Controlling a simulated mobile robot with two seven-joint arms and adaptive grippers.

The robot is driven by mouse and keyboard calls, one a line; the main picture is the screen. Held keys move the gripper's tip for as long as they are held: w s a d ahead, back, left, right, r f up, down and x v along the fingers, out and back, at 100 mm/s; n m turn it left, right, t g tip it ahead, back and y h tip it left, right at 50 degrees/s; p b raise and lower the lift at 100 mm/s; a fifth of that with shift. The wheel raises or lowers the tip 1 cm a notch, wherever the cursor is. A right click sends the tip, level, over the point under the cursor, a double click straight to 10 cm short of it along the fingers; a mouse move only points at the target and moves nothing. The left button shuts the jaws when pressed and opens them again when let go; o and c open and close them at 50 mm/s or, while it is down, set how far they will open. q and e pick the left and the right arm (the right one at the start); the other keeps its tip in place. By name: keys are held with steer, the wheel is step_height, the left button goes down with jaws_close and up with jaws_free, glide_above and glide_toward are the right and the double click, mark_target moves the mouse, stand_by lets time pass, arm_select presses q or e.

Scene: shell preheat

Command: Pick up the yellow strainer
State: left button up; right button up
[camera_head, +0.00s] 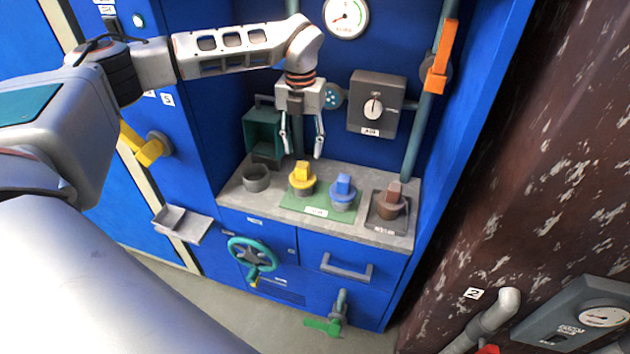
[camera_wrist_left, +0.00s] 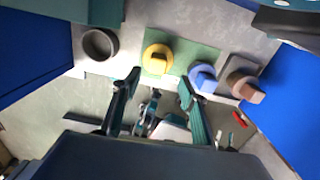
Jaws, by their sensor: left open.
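The yellow strainer (camera_head: 302,179) stands on a green mat (camera_head: 315,211) on the grey counter, with a raised yellow handle block on top. In the left wrist view the yellow strainer (camera_wrist_left: 158,58) sits just beyond my fingertips, between their lines. My left gripper (camera_head: 301,150) points down above the counter, its two fingers apart and empty, a little above the yellow strainer and not touching it. It also shows in the left wrist view (camera_wrist_left: 160,82). My right gripper is in neither view.
A blue strainer (camera_head: 343,191) stands right of the yellow one on the same mat. A brown one (camera_head: 391,200) sits on a dark pad at the right. An empty grey round cup (camera_head: 256,178) is at the left, before a green open box (camera_head: 262,135). Pipes flank the recess.

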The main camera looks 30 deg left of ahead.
mark_target(302, 165)
arm_select(q)
steer(key=shift+a+f+b, duration=0.15)
steer(key=shift+f+b, duration=0.1)
steer(key=shift+f, duration=1.7)
steer(key=shift+a+f+b, duration=0.1)
steer(key=shift+f+b, duration=0.15)
steer(key=shift+f, duration=1.65)
jaws_close()
